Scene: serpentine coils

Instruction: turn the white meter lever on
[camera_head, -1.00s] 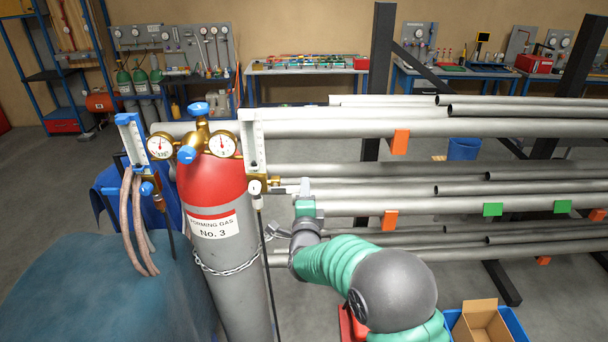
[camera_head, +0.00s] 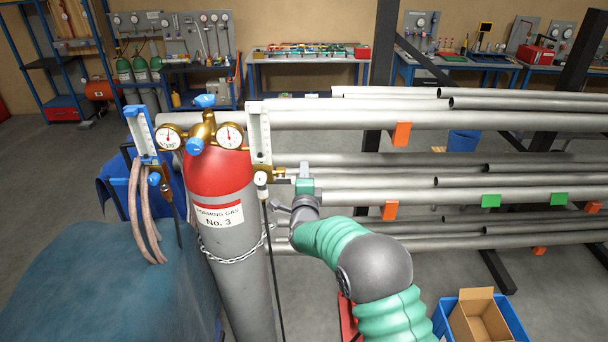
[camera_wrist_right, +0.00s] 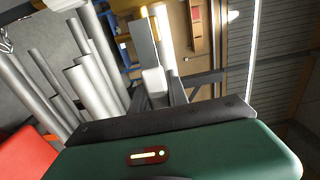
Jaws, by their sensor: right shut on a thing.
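The white meter (camera_head: 259,140) stands upright on the right side of the red-topped gas cylinder (camera_head: 224,270), with a pale knob and a brass fitting (camera_head: 280,171) at its foot. My right gripper (camera_head: 303,170) is at the right end of that fitting, shut on the white meter lever, which its fingers mostly hide. The right wrist view looks along the gripper (camera_wrist_right: 155,85); a pale block shows between the fingers, but the lever's angle cannot be told. My left gripper is out of view.
Long grey pipes (camera_head: 400,195) on a rack run close behind my right gripper. A blue meter (camera_head: 141,135) with hoses stands left of the cylinder. A chain (camera_head: 232,256) wraps the cylinder. A cardboard box (camera_head: 478,318) sits at lower right.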

